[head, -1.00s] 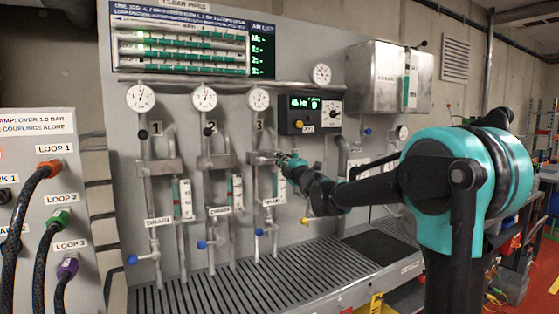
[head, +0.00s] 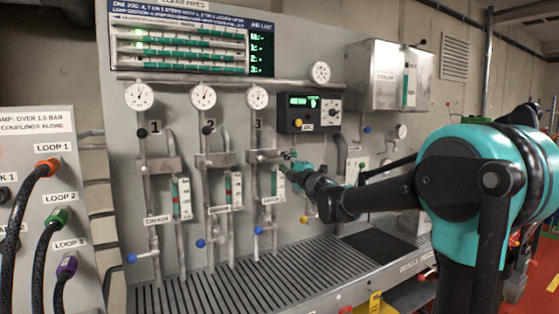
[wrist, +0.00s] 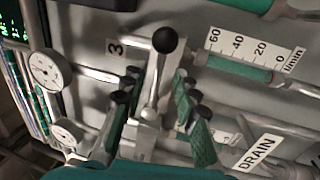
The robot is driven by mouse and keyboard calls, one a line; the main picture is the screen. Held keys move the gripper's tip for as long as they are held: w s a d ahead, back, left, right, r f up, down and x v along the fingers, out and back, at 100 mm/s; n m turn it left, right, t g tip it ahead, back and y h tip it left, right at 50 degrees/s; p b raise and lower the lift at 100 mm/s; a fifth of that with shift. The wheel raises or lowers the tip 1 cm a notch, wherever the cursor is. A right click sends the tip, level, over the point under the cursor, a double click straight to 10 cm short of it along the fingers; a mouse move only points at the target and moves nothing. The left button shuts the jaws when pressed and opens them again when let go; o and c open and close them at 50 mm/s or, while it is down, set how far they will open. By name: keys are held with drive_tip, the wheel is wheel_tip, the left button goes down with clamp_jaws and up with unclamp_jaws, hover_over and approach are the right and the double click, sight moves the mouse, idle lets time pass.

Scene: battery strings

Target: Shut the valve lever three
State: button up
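Valve lever three (wrist: 154,80) is a metal lever with a black ball knob (wrist: 164,40), beside the "3" label (wrist: 115,48) in the wrist view. My gripper (wrist: 158,82) is open, with its green-padded fingers on either side of the lever. Gaps show between the lever and both fingers, so it is not gripped. In the head view my gripper (head: 287,160) is at the valve block of the third pipe (head: 262,157), below the "3" mark. It partly hides the lever there.
A flow gauge (wrist: 240,68) and a "DRAIN" label (wrist: 256,152) lie close to the fingers in the wrist view. Pipes one and two with black-knobbed levers (head: 208,130) stand to the left. A control box (head: 309,112) is just above my gripper. A slotted bench (head: 250,285) lies below.

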drive_tip(key=v, duration=0.8)
drive_tip(key=shift+s+f, duration=0.1)
drive_tip(key=shift+s, duration=0.05)
drive_tip(key=s+d+f+n+g+h, duration=0.1)
drive_tip(key=s+f+n+g, duration=0.3)
drive_tip(key=f+n, duration=0.5)
drive_tip(key=s+d+f+n+g, duration=0.1)
drive_tip(key=s+f+n, duration=0.5)
drive_tip(key=n, duration=0.4)
drive_tip(key=s+d+f+n+g+h, duration=0.1)
drive_tip(key=s+f+n+g, duration=0.2)
drive_tip(key=s+f+n, duration=0.45)
drive_tip(key=s+d+f+n+g+h, duration=0.2)
drive_tip(key=s+d+f+n+h, duration=0.2)
drive_tip(key=s+d+f+n, duration=0.3)
drive_tip(key=s+d+f+n+g+h, duration=0.2)
drive_tip(key=s+d+f+n+h, duration=0.3)
drive_tip(key=d+f+n, duration=0.7)
drive_tip(key=s+f+n, duration=0.1)
drive_tip(key=s+n, duration=0.1)
drive_tip(key=shift+s+g, duration=0.3)
